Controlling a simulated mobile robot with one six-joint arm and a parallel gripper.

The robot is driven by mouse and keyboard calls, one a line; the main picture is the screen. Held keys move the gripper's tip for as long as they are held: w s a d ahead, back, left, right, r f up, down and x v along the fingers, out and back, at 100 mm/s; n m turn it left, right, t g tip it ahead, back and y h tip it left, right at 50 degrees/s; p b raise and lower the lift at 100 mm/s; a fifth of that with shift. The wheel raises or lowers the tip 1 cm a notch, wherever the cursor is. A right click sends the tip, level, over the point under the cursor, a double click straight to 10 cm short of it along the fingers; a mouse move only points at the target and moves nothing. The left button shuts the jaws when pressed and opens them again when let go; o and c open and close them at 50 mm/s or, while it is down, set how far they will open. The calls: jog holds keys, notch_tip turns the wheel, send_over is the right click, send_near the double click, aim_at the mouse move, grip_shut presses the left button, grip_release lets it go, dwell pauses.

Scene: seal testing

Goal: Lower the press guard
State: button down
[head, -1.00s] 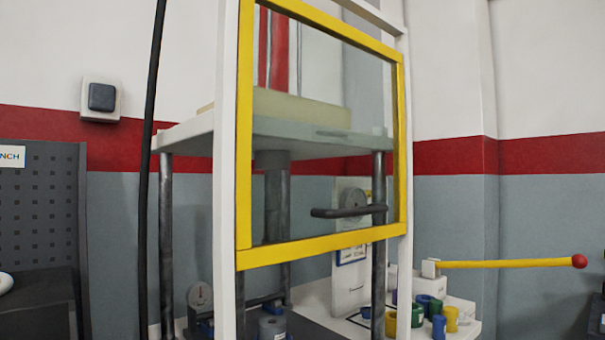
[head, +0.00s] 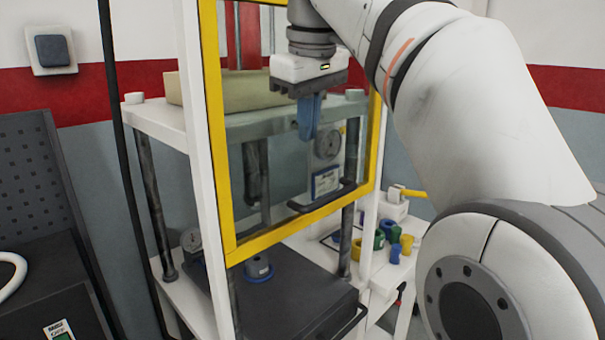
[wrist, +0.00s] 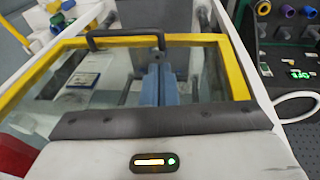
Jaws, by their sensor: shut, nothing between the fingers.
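The press guard (head: 300,222) is a clear panel in a yellow frame. It sits raised on the white uprights of the press, with its lower bar well above the dark press bed. A dark bar handle (head: 322,197) is fixed near its lower edge. In the wrist view the guard's yellow bar (wrist: 205,39) and the handle (wrist: 125,34) lie beyond the fingers. My gripper (head: 308,136) has blue fingers, shut and empty, pointing down in front of the panel above the handle. The fingers also show in the wrist view (wrist: 158,70). I cannot tell whether they touch the panel.
The dark press bed (head: 290,300) holds a blue-grey part (head: 258,268). At right, a side table carries several coloured cups and a yellow lever (head: 412,193). A dark perforated panel (head: 30,175) stands at left.

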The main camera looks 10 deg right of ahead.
aim_at(305, 193)
jog(key=b+x, duration=0.1)
jog(key=x, duration=1.2)
jog(key=shift+w+f+b, duration=0.15)
jog(key=shift+f+b, duration=0.15)
jog(key=shift+f, duration=0.05)
jog(key=s+b+x, duration=0.3)
jog(key=b+x, duration=0.5)
jog(key=x, duration=0.5)
jog(key=s+f+b+x, duration=0.1)
jog(key=s+b+x, duration=0.2)
jog(key=b+x, duration=0.5)
jog(key=x, duration=0.5)
jog(key=shift+s+f, duration=0.25)
jog(key=shift+f, duration=0.35)
jog(key=p+v, duration=0.5)
jog(key=v, duration=1)
jog(key=s+d+f+m+p, duration=0.2)
jog(key=s+d+f+m, duration=0.1)
jog(key=s+f, duration=0.4)
jog(key=s+d+f+m+p, duration=0.2)
jog(key=s+f+m+p, duration=0.1)
jog(key=s+f, duration=0.4)
notch_tip(305, 193, down, 4)
jog(key=shift+s+d+r+m, duration=0.2)
jog(key=shift+s+d+m, duration=0.15)
jog(key=shift+m, duration=0.35)
